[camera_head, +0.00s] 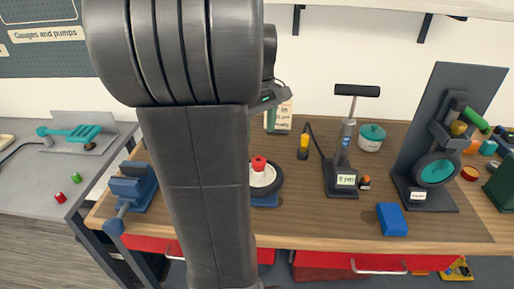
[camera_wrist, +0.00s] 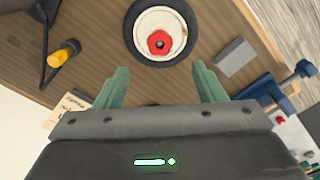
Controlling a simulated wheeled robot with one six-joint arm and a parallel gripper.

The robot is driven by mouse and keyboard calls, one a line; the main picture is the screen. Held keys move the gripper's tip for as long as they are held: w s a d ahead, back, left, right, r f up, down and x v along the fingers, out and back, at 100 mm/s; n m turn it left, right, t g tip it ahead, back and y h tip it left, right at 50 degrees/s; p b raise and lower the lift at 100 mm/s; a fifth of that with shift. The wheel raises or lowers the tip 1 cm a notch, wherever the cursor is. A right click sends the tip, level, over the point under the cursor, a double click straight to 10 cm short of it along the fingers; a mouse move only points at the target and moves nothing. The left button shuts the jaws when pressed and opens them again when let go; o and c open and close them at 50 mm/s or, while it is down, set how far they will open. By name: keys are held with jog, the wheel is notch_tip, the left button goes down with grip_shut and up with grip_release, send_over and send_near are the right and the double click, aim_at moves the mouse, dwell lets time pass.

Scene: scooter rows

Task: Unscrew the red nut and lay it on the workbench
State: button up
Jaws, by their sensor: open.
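In the wrist view the red nut (camera_wrist: 159,42) shows from above in the middle of the wheel's white hub (camera_wrist: 146,24). My gripper (camera_wrist: 158,80) is open and empty, its two green fingers apart, with the nut beyond the fingertips. In the head view my arm covers part of the wheel's left side, and the gripper's fingers are not clearly seen.
A blue vise (camera_head: 133,187) stands at the bench's left end. A black pump (camera_head: 342,170), a yellow-handled tool (camera_head: 303,149), a teal pot (camera_head: 371,137), a blue block (camera_head: 391,219) and a dark stand (camera_head: 431,165) are to the right. The bench front between wheel and blue block is clear.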

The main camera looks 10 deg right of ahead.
notch_tip(320, 180, down, 11)
jog(key=shift+r, duration=0.1)
jog(key=shift+c, duration=0.2)
jog(key=c, duration=1)
jog(key=n, duration=0.5)
jog(key=shift+n+p, duration=0.3)
jog(key=shift+p, duration=0.1)
jog(key=n, duration=0.5)
jog(key=shift+p, duration=0.35)
jog(key=n, duration=0.5)
jog(key=shift+n+p, duration=0.3)
jog(key=shift+n, duration=0.1)
jog(key=n, duration=0.5)
